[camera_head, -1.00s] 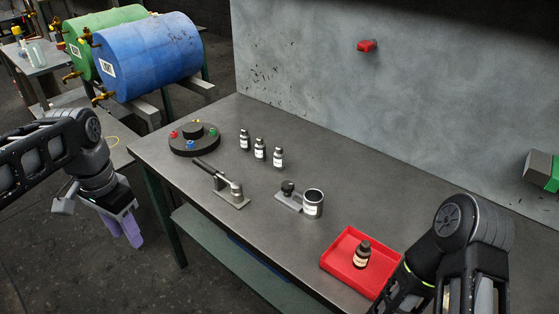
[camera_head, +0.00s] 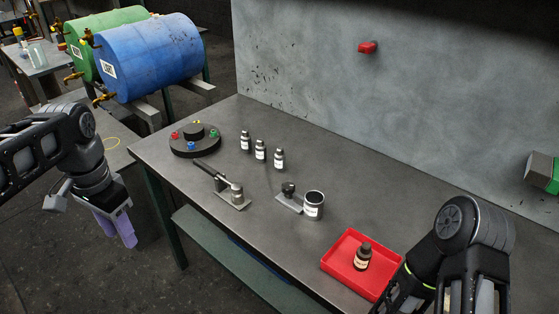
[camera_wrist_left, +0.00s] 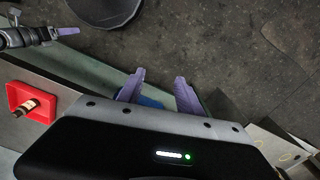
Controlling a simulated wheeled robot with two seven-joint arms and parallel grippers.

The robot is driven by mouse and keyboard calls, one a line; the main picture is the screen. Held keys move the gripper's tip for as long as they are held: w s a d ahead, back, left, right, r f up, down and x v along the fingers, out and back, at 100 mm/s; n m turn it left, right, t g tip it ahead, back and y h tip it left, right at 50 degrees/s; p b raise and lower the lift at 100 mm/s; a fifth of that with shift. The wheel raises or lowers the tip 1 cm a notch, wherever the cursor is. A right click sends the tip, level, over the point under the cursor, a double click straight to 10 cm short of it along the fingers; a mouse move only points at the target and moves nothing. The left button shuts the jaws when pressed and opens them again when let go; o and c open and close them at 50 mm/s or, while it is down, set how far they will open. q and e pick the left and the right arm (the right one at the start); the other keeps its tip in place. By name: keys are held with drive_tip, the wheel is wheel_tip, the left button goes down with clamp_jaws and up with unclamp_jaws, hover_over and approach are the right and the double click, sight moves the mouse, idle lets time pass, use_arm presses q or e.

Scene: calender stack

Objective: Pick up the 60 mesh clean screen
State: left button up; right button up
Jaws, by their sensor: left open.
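No piece that I can make out as the 60 mesh clean screen shows in either view; labels are too small to read. My left gripper (camera_head: 118,238) is open and empty, off the table's left end and above the floor. In the left wrist view its two purple fingers (camera_wrist_left: 160,78) are spread, with nothing between them. My right arm is at the lower right in the head view, its fingers not visible there. In the left wrist view a purple finger of my right gripper (camera_wrist_left: 68,31) shows at the upper left, its opening unclear.
The grey table (camera_head: 250,250) bears a black round stand (camera_head: 195,148) with coloured knobs, labelled bottles (camera_head: 260,150), a lever device (camera_head: 232,196), a metal cup (camera_head: 313,206) and a red tray (camera_head: 340,250) holding a dark bottle (camera_head: 362,258).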

use_arm(q)
drive_tip(key=d+f+n+h, duration=0.1)
drive_tip(key=d+f, duration=0.4)
drive_tip(key=f, duration=0.3)
drive_tip(key=w+d+f+h, duration=0.1)
drive_tip(key=d+f, duration=0.3)
drive_tip(key=f, duration=0.5)
drive_tip(key=d+f+n+h, duration=0.1)
drive_tip(key=d+f, duration=0.4)
drive_tip(key=f, duration=0.3)
drive_tip(key=s+d+f+n, duration=0.2)
drive_tip(key=s+d+f, duration=0.3)
drive_tip(key=s+f, duration=0.3)
drive_tip(key=s+d+f+n+h, duration=0.1)
drive_tip(key=s+d+f+n, duration=0.2)
drive_tip(key=s+d+f, duration=0.2)
drive_tip(key=s+f, duration=0.3)
drive_tip(key=shift+d+f+t, duration=0.25)
drive_tip(key=shift+f+t, duration=0.05)
